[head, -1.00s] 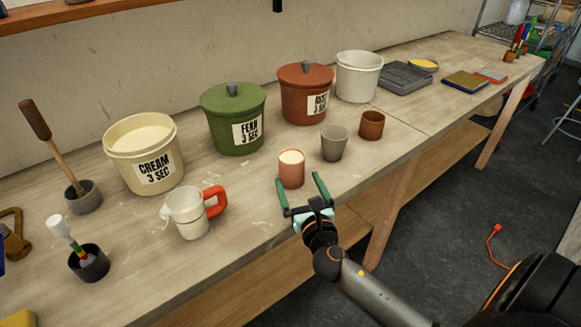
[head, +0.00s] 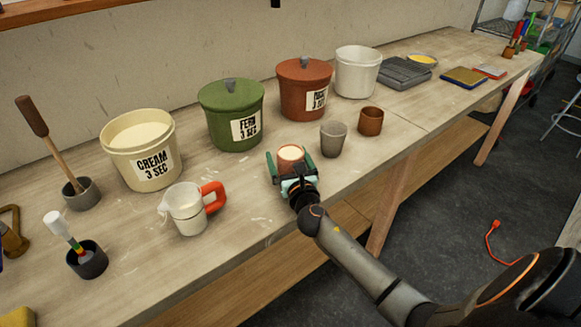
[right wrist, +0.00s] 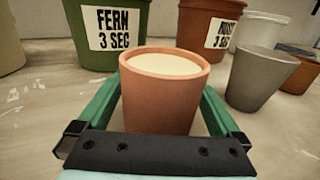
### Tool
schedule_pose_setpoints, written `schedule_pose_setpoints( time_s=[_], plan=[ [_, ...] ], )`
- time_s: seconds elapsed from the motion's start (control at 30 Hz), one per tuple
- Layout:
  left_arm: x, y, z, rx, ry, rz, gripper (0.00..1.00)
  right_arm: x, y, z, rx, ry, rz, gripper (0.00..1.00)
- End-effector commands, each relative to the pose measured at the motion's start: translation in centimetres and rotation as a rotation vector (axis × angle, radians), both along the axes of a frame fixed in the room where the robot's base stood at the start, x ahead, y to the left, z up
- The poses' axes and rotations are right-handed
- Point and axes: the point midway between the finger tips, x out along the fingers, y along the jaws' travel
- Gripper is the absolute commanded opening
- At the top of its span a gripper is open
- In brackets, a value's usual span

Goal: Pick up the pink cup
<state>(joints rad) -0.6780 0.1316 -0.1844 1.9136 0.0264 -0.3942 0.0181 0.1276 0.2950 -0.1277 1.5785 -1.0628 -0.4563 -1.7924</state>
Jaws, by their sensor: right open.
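The pink cup (head: 291,155) stands upright on the workbench and holds a pale cream filling. In the right wrist view the cup (right wrist: 163,95) fills the middle, its lower front partly hidden by the gripper's dark palm. My right gripper (head: 290,165) is open, with its green fingers on either side of the cup. In the right wrist view the fingers of the right gripper (right wrist: 155,105) flank the cup; whether they touch it I cannot tell. My left gripper is not in view.
A grey cup (head: 333,139) and a brown cup (head: 370,121) stand to the right. A jug with a red handle (head: 188,210) is to the left. The green bucket (head: 231,115) and red bucket (head: 303,90) stand behind. The bench's front edge is close.

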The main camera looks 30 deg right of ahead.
Motion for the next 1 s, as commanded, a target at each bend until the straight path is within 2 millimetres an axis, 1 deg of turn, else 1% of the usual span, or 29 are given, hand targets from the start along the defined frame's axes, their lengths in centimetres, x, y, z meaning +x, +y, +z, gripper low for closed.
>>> schedule_pose_setpoints(
  time_s=[0.03, 0.07, 0.9, 0.93, 1.0],
  plan=[
    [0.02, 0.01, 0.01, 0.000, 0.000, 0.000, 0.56, -0.03, 0.02, -0.01, 0.000, 0.000, 0.000, 1.00],
    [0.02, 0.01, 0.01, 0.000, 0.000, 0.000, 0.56, -0.03, 0.01, -0.01, 0.000, 0.000, 0.000, 0.98],
    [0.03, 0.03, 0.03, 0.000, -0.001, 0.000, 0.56, -0.07, 0.02, -0.03, 0.000, 0.000, 0.000, 0.03],
    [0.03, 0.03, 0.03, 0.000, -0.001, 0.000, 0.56, -0.07, 0.02, -0.03, 0.000, 0.000, 0.000, 0.00],
    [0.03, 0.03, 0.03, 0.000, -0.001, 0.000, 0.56, -0.07, 0.02, -0.03, 0.000, 0.000, 0.000, 0.00]
  ],
)
